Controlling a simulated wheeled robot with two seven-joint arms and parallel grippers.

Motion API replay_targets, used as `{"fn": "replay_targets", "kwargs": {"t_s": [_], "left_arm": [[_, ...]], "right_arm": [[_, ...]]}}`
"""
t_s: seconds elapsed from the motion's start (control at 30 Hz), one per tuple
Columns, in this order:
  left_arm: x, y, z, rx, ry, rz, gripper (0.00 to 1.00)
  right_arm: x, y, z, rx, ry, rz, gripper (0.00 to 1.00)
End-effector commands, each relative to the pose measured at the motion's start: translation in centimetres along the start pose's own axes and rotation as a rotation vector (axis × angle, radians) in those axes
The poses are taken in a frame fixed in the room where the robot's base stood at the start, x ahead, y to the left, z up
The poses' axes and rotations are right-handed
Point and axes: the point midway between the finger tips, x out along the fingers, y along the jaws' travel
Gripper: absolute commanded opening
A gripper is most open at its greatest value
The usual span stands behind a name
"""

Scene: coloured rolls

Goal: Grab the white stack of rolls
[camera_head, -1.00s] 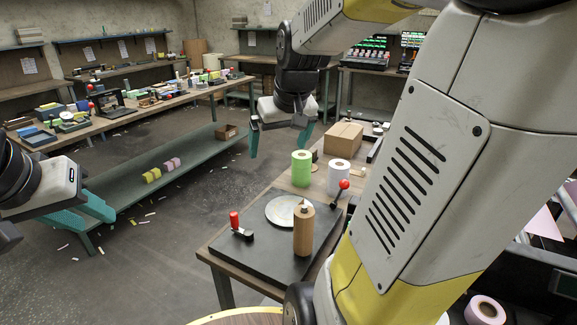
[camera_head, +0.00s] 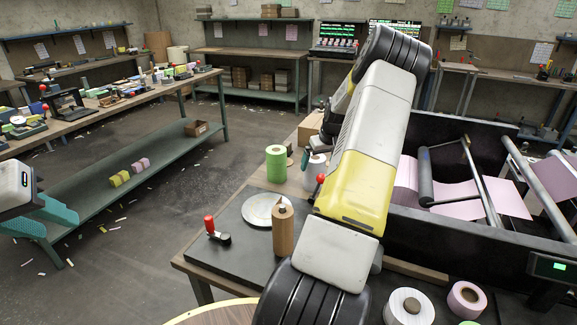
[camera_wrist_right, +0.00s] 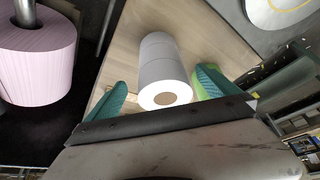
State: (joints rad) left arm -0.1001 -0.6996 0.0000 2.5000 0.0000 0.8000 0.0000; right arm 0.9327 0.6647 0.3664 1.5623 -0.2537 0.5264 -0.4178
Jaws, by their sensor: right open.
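The white stack of rolls (camera_wrist_right: 161,56) stands on the wooden table, between the two teal fingers of my right gripper (camera_wrist_right: 160,80) in the right wrist view. The gripper is open, with a finger on each side of the stack; contact cannot be made out. In the head view the white stack (camera_head: 314,168) shows only in part, beside the green stack (camera_head: 276,164), and my right arm hides the rest and most of the right gripper. My left gripper (camera_head: 45,216) is at the left edge, cut off, away from the rolls; its opening is unclear.
A brown roll (camera_head: 283,230), a round metal plate (camera_head: 258,209) and a red-handled tool (camera_head: 214,229) are on the black board in front. A cardboard box (camera_head: 308,127) is behind. A black machine with pink sheet (camera_head: 470,196) stands at right.

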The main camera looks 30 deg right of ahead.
Motion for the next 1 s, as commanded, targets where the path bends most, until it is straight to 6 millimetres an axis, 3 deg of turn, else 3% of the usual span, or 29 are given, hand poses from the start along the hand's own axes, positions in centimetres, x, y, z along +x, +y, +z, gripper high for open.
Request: {"fn": "replay_targets", "kwargs": {"t_s": [0.4, 0.67, 0.77, 1.0], "left_arm": [[0.0, 0.0, 0.0, 0.000, 0.000, 0.000, 0.36], [0.0, 0.0, 0.0, 0.000, 0.000, 0.000, 0.36], [0.0, 0.0, 0.0, 0.000, 0.000, 0.000, 0.36], [0.0, 0.0, 0.0, 0.000, 0.000, 0.000, 0.36]], "right_arm": [[5.4, -0.2, -0.6, 0.001, -0.001, 0.000, 0.99], [5.7, -0.2, -0.6, 0.001, 0.000, 0.001, 0.99], [5.6, -0.2, -0.6, 0.001, 0.000, 0.000, 0.84], [5.6, -0.2, -0.6, 0.001, -0.001, 0.000, 0.36]]}}
